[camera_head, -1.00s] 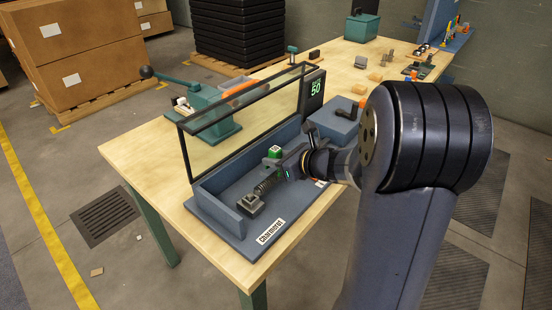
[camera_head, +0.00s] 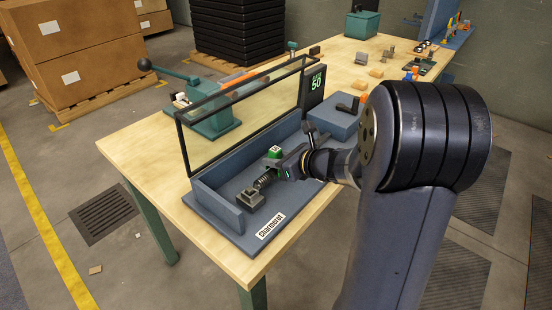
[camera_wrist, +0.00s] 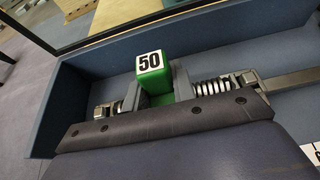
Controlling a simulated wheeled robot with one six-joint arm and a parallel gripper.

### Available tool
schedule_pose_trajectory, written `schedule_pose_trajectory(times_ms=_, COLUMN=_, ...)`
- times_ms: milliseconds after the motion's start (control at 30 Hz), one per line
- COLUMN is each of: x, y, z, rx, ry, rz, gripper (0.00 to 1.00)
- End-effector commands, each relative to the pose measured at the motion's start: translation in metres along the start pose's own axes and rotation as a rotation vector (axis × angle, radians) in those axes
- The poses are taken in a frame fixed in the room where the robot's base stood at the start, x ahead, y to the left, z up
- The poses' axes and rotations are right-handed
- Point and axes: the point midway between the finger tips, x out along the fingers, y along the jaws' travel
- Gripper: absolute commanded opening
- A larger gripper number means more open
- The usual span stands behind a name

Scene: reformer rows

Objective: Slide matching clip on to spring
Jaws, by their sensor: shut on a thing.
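The green clip (camera_wrist: 150,75), marked 50 on top, sits between the two fingers of my gripper (camera_wrist: 156,92) in the wrist view, and the gripper is shut on it. In the head view the clip (camera_head: 274,152) shows at the tip of my gripper (camera_head: 283,163), over the blue fixture. The grey coil spring (camera_wrist: 212,87) shows on both sides of the fingers in the wrist view, in line with the clip. The spring (camera_head: 265,179) also shows in the head view, ending at a grey block (camera_head: 250,199). The fingers hide whether the clip is fully around the spring.
The fixture (camera_head: 218,212) has a raised back wall and a framed clear panel (camera_head: 180,150) standing behind it. A display (camera_head: 318,82) reads 50. A teal lever press (camera_head: 214,118) stands behind on the wooden table (camera_head: 130,155). Small parts lie at the far right.

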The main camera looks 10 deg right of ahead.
Motion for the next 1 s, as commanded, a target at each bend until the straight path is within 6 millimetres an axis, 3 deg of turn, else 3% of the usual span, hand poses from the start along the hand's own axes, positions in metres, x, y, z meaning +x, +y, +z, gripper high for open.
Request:
schedule_pose_trajectory(times_ms=667, x=0.007, y=0.0, z=-0.017, rx=0.0, ry=0.0, rz=0.0, gripper=0.04)
schedule_pose_trajectory(times_ms=700, x=0.007, y=0.0, z=-0.017, rx=0.0, ry=0.0, rz=0.0, gripper=0.26)
schedule_pose_trajectory(times_ms=1000, x=0.007, y=0.0, z=-0.016, rx=0.0, ry=0.0, rz=0.0, gripper=0.5)
